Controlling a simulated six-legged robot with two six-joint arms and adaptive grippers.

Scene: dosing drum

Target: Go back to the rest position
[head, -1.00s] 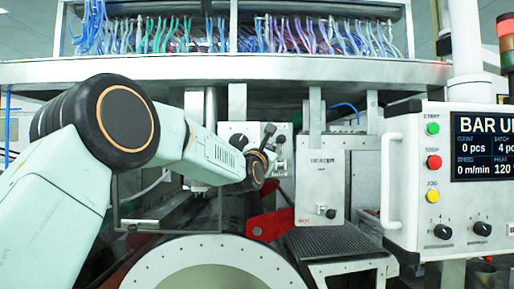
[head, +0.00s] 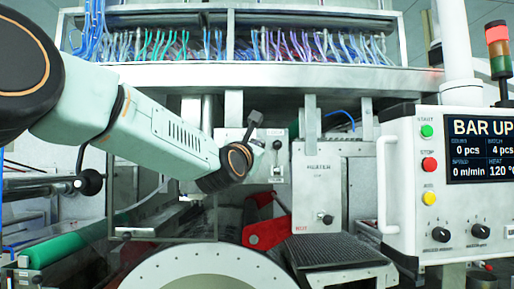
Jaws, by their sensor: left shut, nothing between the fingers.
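My left arm comes in from the left edge and reaches toward the middle of the head view. Its gripper (head: 254,120) shows as a small dark shape just past the dark wrist, in front of a grey machine panel. It is shut and empty. Most of it is hidden behind the wrist, and I cannot tell its distance from the panel. My right gripper is not in view.
A pale drum rim (head: 150,277) stands low in front. Behind it are a heater box (head: 318,190), a red part (head: 265,233) and a dark ribbed chute (head: 340,249). A control panel (head: 402,230) stands right, a green roller (head: 62,247) left.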

